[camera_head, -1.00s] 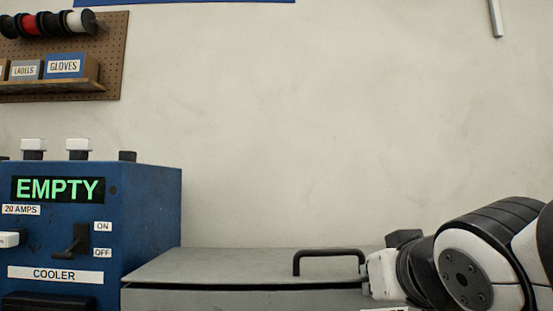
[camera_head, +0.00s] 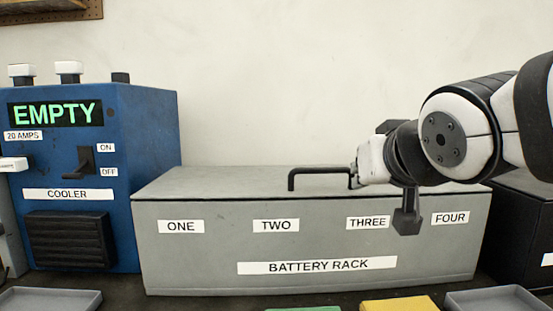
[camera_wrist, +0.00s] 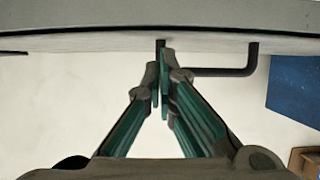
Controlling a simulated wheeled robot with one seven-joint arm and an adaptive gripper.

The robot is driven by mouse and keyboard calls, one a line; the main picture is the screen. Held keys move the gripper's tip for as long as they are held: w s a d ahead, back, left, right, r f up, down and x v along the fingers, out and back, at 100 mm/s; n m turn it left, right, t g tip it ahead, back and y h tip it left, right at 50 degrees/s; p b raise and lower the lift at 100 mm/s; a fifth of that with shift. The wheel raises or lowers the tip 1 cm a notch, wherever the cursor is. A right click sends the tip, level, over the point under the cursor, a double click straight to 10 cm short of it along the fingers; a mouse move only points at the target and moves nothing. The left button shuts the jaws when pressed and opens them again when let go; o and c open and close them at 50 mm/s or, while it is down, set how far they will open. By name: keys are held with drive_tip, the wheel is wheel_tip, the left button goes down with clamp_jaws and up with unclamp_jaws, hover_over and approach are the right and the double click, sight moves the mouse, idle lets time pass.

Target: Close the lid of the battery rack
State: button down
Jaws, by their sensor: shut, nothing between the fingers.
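The grey battery rack (camera_head: 190,262) stands on the table in the head view, with a label strip and ONE to FOUR on its front. Its grey lid (camera_head: 230,180) lies flat on top, with no clear gap along the front edge. A black handle (camera_head: 318,170) stands on the lid. My gripper (camera_wrist: 163,62) is shut and empty at one end of the handle in the wrist view, covering part of it. Whether the fingers touch the handle or lid I cannot tell. The lid edge (camera_wrist: 90,22) crosses the top of the wrist view.
A blue cooler unit (camera_head: 155,130) with an EMPTY display stands close on the left. A dark box (camera_head: 520,235) is on the right. Grey trays (camera_head: 50,299), a green item (camera_head: 305,308) and a yellow item (camera_head: 400,305) lie in front. Space above the lid's left is free.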

drive_tip(key=s+d+f+g, duration=0.1)
drive_tip(key=s+f+g, duration=0.4)
drive_tip(key=s, duration=0.5)
drive_tip(key=s+d+f+g+p, duration=0.1)
drive_tip(key=s+f+g, duration=0.3)
drive_tip(key=s+f, duration=0.45)
drive_tip(key=s+d+f+g, duration=0.1)
drive_tip(key=s+f+g, duration=0.35)
drive_tip(key=s, duration=0.75)
wheel_tip(320, 180, up, 28)
drive_tip(key=t+p, duration=0.4)
drive_tip(key=p, duration=2.3)
drive_tip(key=shift+w+r, duration=0.15)
drive_tip(key=shift+r, duration=0.05)
drive_tip(key=shift+t, duration=0.25)
